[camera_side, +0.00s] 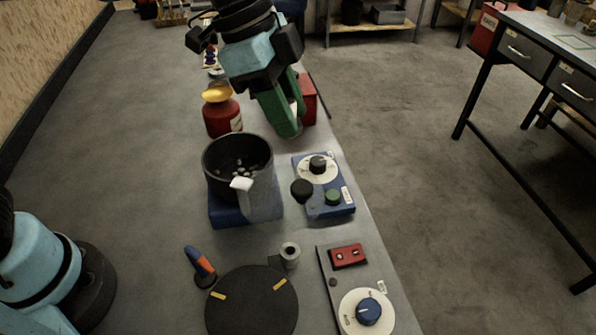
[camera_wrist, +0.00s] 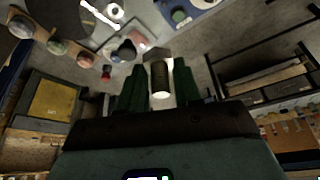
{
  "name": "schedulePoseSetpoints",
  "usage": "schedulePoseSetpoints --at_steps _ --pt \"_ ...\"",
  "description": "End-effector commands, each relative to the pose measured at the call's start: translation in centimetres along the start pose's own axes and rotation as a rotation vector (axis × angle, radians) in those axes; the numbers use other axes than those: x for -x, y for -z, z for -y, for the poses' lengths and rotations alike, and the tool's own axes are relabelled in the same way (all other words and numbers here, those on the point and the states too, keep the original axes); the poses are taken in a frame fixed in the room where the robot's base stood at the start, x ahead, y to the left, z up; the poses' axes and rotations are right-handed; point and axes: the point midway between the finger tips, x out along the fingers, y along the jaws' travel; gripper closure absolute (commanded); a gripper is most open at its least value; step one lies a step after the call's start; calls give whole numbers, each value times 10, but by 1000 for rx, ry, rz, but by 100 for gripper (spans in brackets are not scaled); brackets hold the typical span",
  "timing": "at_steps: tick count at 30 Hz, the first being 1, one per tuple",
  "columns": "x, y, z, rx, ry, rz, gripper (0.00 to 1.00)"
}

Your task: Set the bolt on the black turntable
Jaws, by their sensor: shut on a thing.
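The black turntable (camera_side: 250,305) is a flat dark disc with two yellow marks, at the near end of the bench in the side view. Its top looks bare. My green gripper (camera_side: 287,128) is above the far part of the bench, beyond the turntable and behind the pot. In the wrist view my gripper (camera_wrist: 159,98) is shut on the bolt (camera_wrist: 159,76), whose wider head points away from the palm and whose shank sits between the fingers.
A black pot (camera_side: 237,165) on a blue base and a blue control box (camera_side: 324,185) stand between my gripper and the turntable. A red jar (camera_side: 221,112) is left of my gripper. An orange-and-blue tool (camera_side: 201,264), a grey ring (camera_side: 290,255) and a knob panel (camera_side: 368,300) surround the turntable.

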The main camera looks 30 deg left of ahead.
Motion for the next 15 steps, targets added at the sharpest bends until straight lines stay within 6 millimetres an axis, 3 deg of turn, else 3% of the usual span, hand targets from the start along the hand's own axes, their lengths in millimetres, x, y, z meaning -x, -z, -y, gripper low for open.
schedulePoseSetpoints --at_steps 1,6,9,15 --pt "-4 5 -27 -69 -29 0 100" --pt "-14 8 -101 -268 -110 -4 100" --pt "-18 4 -132 -358 -146 -5 100" --pt "-23 -7 -177 -490 -201 -7 100"
